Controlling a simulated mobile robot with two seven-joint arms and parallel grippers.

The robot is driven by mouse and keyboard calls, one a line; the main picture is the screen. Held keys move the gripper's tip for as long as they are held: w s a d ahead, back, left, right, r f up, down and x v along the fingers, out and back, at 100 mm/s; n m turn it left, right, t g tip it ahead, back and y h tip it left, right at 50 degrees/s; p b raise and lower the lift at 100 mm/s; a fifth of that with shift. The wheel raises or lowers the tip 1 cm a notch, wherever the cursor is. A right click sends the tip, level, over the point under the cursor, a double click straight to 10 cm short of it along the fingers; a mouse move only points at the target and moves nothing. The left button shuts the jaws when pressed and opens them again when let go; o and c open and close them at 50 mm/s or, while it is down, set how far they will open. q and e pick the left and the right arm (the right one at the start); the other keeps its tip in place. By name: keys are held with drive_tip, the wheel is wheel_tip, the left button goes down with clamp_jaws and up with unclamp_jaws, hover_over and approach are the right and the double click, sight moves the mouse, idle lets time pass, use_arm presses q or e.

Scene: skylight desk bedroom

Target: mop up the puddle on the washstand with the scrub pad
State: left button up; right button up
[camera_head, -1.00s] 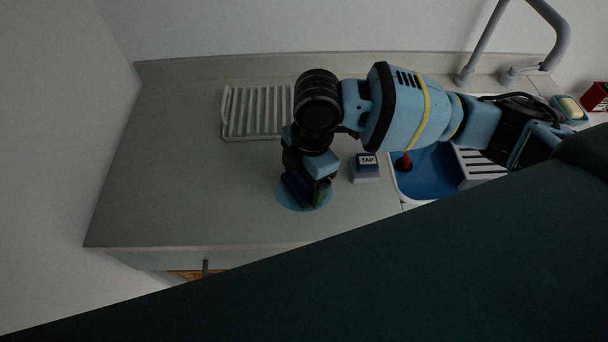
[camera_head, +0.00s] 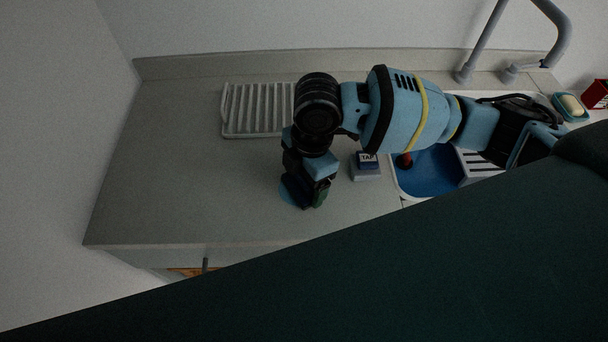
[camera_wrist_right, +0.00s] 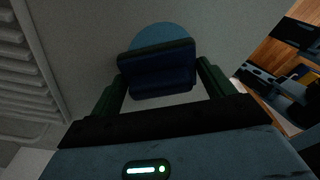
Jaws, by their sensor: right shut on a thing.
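My right gripper (camera_head: 309,192) reaches down to the washstand top (camera_head: 200,185) left of the sink. It is shut on the scrub pad (camera_wrist_right: 160,78), a dark blue block held between the two green fingers in the right wrist view. The pad also shows as a dark patch at the gripper in the head view (camera_head: 296,190). The puddle (camera_wrist_right: 161,36) is a flat light-blue round patch, partly covered by the pad. In the head view only a sliver of the puddle (camera_head: 285,196) shows left of the gripper. My left gripper is not in view.
A ridged drying rack (camera_head: 255,110) lies behind the gripper. A block marked TAP (camera_head: 366,166) stands close to its right. The blue sink (camera_head: 430,175), a grey tap (camera_head: 480,45) and a soap dish (camera_head: 570,107) lie further right. The counter to the left is clear.

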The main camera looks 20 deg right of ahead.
drive_tip(key=shift+a, duration=0.1)
drive_tip(key=shift+a+p, duration=0.3)
drive_tip(key=shift+a, duration=0.6)
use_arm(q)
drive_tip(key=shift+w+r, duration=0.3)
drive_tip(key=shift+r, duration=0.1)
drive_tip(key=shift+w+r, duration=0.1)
use_arm(e)
drive_tip(key=shift+d, duration=0.15)
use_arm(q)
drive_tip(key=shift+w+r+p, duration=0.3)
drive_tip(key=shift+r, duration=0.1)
use_arm(e)
drive_tip(key=shift+d, duration=0.9)
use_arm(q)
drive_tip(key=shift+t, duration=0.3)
use_arm(e)
drive_tip(key=shift+d, duration=0.1)
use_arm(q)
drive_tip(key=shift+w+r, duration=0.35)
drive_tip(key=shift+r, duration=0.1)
use_arm(e)
drive_tip(key=shift+d, duration=0.9)
use_arm(q)
drive_tip(key=shift+p, duration=0.3)
use_arm(e)
drive_tip(key=shift+a, duration=0.15)
